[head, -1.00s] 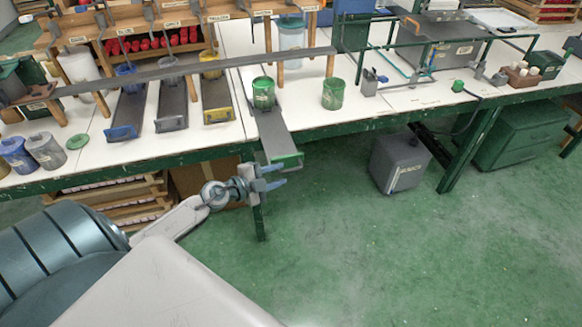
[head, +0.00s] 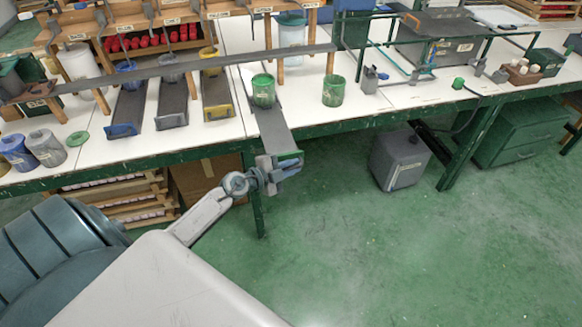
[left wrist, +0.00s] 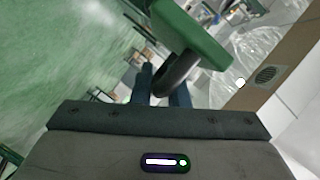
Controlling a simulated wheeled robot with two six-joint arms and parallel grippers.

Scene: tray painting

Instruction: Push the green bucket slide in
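The green bucket slide (head: 271,126) is a grey board with a green front end (head: 289,157), sticking out past the table's front edge. A green bucket (head: 263,92) stands upright on its back part. My left gripper (head: 284,168) is at the slide's front end, below the green edge. In the left wrist view the green front end (left wrist: 195,38) is close above, and its dark round handle (left wrist: 177,74) lies between the two blue fingers (left wrist: 163,88), which look closed on it. The exact contact is partly hidden. My right gripper is not in view.
Blue, grey and yellow slides (head: 215,98) lie pushed in to the left. A second green bucket (head: 333,91) stands on the table to the right. A grey canister (head: 398,160) is on the floor by the table. The green floor in front is clear.

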